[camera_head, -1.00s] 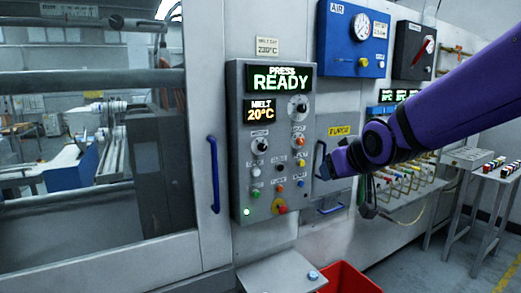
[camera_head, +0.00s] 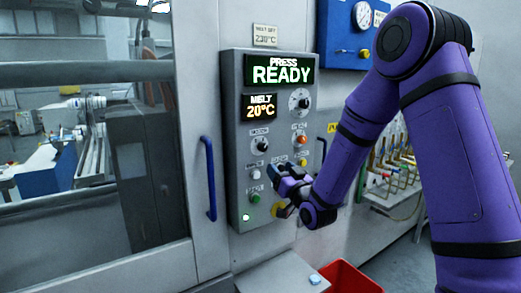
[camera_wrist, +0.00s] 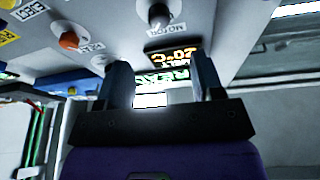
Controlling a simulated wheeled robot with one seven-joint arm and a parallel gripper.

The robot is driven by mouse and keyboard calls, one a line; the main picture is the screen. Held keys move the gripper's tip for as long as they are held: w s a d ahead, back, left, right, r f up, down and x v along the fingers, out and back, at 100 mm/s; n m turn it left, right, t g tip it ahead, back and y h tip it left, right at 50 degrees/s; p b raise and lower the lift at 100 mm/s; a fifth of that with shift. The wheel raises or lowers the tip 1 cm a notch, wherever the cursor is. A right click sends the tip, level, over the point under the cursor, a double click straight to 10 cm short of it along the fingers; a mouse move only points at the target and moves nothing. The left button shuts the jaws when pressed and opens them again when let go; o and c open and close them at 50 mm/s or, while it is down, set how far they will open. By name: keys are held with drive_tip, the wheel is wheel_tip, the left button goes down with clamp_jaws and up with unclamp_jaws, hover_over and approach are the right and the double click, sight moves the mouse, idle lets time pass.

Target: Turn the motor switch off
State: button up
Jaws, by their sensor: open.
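My gripper (camera_head: 279,175) is in front of the panel's lower half, below and right of the switch, and hides some lower buttons. In the wrist view my gripper (camera_wrist: 163,78) has its two dark fingers apart with nothing held between them; they look clear of the switch.
Displays (camera_head: 281,70) read PRESS READY and MELT 20°C. An orange knob (camera_head: 300,139) sits right of the switch, a larger dial (camera_head: 299,101) above it. A blue door handle (camera_head: 209,178) stands left of the panel. A red bin (camera_head: 345,278) is below.

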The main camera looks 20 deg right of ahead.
sight(264, 149)
drive_tip(key=shift+t, duration=0.4)
drive_tip(key=x, duration=1.1)
drive_tip(key=shift+w+f, duration=0.2)
drive_tip(key=shift+f, duration=0.2)
drive_tip(key=c, duration=0.9)
